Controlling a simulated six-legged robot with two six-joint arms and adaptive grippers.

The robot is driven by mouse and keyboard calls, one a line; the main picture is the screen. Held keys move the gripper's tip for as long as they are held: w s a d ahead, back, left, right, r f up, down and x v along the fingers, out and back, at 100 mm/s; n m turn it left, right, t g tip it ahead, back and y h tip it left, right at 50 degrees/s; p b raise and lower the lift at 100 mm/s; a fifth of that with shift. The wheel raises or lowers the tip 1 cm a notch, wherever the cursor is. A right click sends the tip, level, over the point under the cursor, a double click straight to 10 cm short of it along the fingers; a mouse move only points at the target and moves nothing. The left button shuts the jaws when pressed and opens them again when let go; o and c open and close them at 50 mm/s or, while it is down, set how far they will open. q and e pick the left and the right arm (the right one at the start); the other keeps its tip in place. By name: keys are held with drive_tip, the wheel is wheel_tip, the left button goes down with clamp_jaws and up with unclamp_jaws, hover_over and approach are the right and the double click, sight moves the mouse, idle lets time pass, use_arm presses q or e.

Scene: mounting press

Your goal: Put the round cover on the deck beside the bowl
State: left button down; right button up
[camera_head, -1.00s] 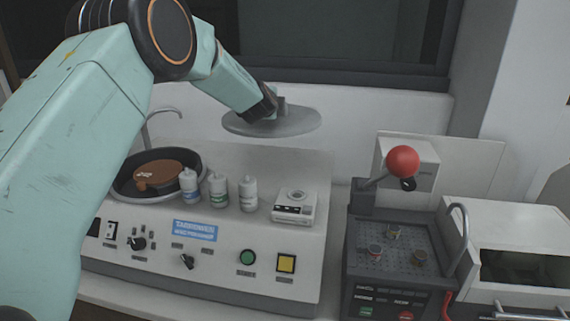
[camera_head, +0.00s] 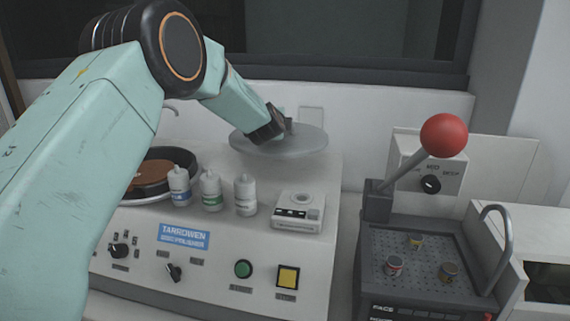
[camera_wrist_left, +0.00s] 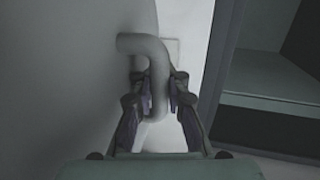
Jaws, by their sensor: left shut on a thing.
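The round cover (camera_head: 300,143) is a flat grey disc. It hangs level above the back of the machine's white deck (camera_head: 270,176), apart from it as far as I can see. My left gripper (camera_head: 284,128) is shut on the cover's handle; the wrist view shows the bent grey handle (camera_wrist_left: 157,80) between the fingers of my left gripper (camera_wrist_left: 155,88). The bowl (camera_head: 192,163) is black-rimmed with a brown disc (camera_head: 150,173) inside, at the left of the deck, partly hidden by my left arm. My right gripper is not in view.
Three white bottles (camera_head: 210,190) stand on the deck beside the bowl. A small white device (camera_head: 298,211) sits right of them. A press with a red-knobbed lever (camera_head: 444,135) stands to the right. Deck space behind the bottles and device looks clear.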

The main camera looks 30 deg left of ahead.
sight(280, 166)
use_arm(q)
drive_tip(key=f, duration=0.3)
drive_tip(key=shift+a+f, duration=0.2)
drive_tip(key=shift+f, duration=0.1)
drive_tip(key=shift+d+f+b, duration=0.3)
drive_tip(key=shift+d+f, duration=0.05)
drive_tip(key=shift+f, duration=0.4)
wheel_tip(280, 166, down, 2)
drive_tip(key=shift+s+f, duration=0.15)
drive_tip(key=shift+w+a+f, duration=0.25)
drive_tip(key=shift+f, duration=0.15)
drive_tip(key=c, duration=1.7)
unclamp_jaws()
drive_tip(key=shift+d, duration=0.1)
drive_tip(key=shift+c, duration=0.2)
drive_tip(key=o, duration=0.4)
drive_tip(key=shift+s+d+r, duration=0.1)
drive_tip(key=shift+s+r, duration=0.1)
drive_tip(key=shift+s, duration=0.05)
drive_tip(key=shift+w+f, duration=0.15)
drive_tip(key=shift+f, duration=0.05)
drive_tip(key=shift+v, duration=3.8)
